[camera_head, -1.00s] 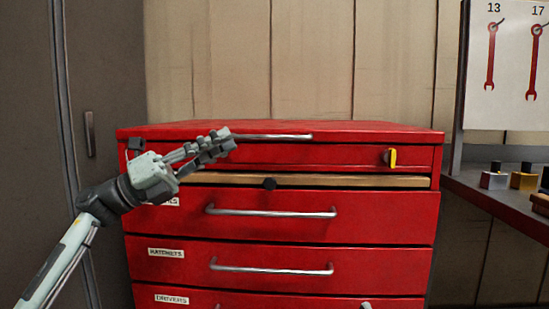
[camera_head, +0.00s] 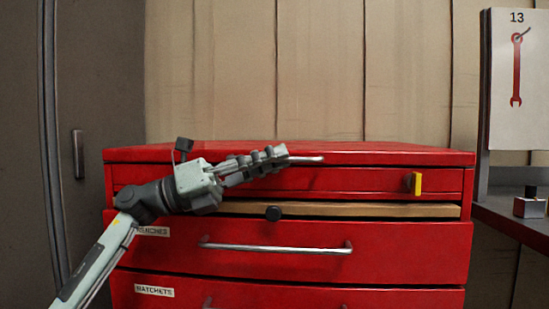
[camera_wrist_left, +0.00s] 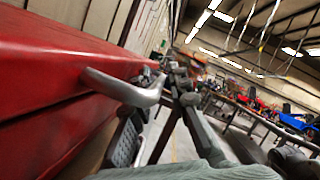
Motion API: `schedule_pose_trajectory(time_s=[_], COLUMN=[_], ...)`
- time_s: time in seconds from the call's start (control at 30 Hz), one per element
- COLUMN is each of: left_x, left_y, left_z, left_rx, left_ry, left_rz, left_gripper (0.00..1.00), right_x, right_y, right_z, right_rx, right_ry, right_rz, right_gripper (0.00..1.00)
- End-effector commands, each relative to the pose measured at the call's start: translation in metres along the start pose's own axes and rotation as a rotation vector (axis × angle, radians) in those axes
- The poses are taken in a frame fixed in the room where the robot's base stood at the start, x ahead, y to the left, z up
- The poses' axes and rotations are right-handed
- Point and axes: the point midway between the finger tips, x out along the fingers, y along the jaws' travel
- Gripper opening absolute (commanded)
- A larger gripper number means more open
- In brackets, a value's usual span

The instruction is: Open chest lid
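The red tool chest (camera_head: 420,240) fills the middle of the head view. Its lid (camera_head: 400,156) lies flat and closed on top, with a silver handle (camera_head: 308,159) on its front edge. My left gripper (camera_head: 272,162) is in front of that handle and hides most of it. In the left wrist view, the handle (camera_wrist_left: 128,90) runs from the red front toward my left fingers (camera_wrist_left: 172,82). The fingers overlap its far end. Whether they are closed around it or only beside it is unclear. My right gripper is not in view.
Below the lid are a yellow-marked latch (camera_head: 416,184), a wooden strip (camera_head: 370,209) with a black knob (camera_head: 273,213), and drawers with a silver handle (camera_head: 300,249). A grey cabinet (camera_head: 90,70) stands left. A bench (camera_head: 515,222) stands right.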

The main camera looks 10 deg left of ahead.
Motion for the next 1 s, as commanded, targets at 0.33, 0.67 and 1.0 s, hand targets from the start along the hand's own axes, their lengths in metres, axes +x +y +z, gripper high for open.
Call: schedule_pose_trajectory(time_s=[0.33, 0.67, 1.0], left_x=[0.0062, 0.0059, 0.0057], left_y=[0.0005, 0.0005, -0.0004], left_z=[0.0002, 0.0002, 0.0014], left_rx=[0.0, 0.0, -0.002], left_ry=[-0.001, -0.001, -0.001], left_rz=[0.001, 0.001, 0.002], left_gripper=[0.17, 0.0, 0.0], right_x=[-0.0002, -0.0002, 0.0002], right_y=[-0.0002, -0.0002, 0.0], right_z=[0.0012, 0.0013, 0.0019], right_rx=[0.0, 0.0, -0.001], right_ry=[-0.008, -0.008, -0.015], right_rz=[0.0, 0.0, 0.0], right_gripper=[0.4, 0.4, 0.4])
